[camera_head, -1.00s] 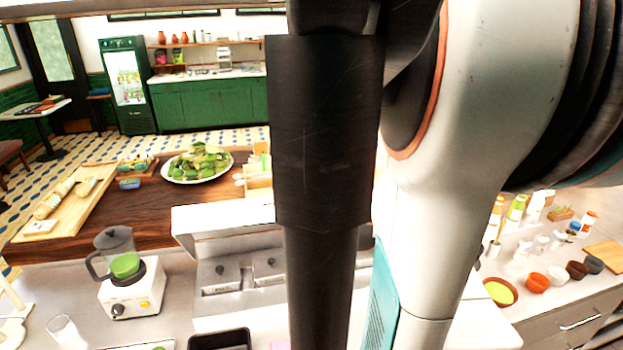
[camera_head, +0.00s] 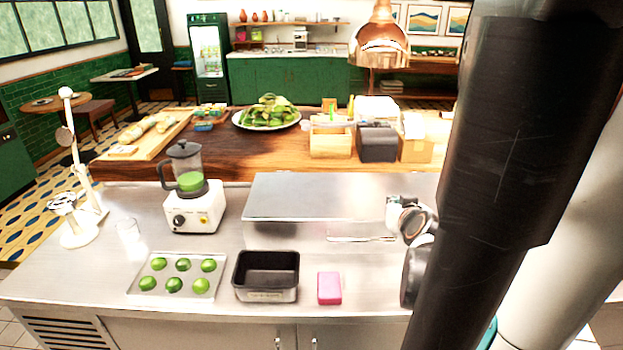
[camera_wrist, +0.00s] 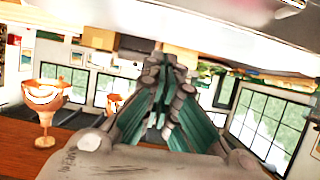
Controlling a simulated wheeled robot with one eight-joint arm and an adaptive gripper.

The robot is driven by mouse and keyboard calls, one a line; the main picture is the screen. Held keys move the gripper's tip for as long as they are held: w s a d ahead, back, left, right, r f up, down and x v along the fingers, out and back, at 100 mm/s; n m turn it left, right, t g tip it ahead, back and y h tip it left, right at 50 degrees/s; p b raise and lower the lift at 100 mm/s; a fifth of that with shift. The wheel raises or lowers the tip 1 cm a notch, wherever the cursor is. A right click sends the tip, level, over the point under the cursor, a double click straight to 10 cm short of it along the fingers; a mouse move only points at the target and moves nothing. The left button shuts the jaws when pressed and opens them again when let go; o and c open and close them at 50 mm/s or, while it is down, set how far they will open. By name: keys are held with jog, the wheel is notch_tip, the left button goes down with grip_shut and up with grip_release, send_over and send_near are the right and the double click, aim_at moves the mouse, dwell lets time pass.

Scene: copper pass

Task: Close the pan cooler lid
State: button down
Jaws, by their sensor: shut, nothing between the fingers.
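The pan cooler lid (camera_head: 320,195) is a broad steel panel on the counter in the head view. It lies about flat over the cooler, and no pans show beneath it. A thin bar, apparently its handle (camera_head: 360,239), shows at its front. I cannot tell whether the lid sits fully flush. My wrist parts are beside the lid's right end and hide part of it. My gripper (camera_wrist: 158,75) shows in the wrist view with its fingers together and nothing between them. Its fingertips cannot be made out in the head view.
On the counter are a blender (camera_head: 190,195), a tray of limes (camera_head: 178,290), a black pan (camera_head: 266,285) and a pink block (camera_head: 329,288). A copper lamp (camera_head: 380,45) hangs behind. My arm blocks the right side. Clear counter lies between the blender and the lid.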

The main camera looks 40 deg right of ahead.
notch_tip(320, 180, down, 12)
jog(key=s+b, duration=0.1)
jog(key=b, duration=0.8)
jog(key=shift+a, duration=0.4)
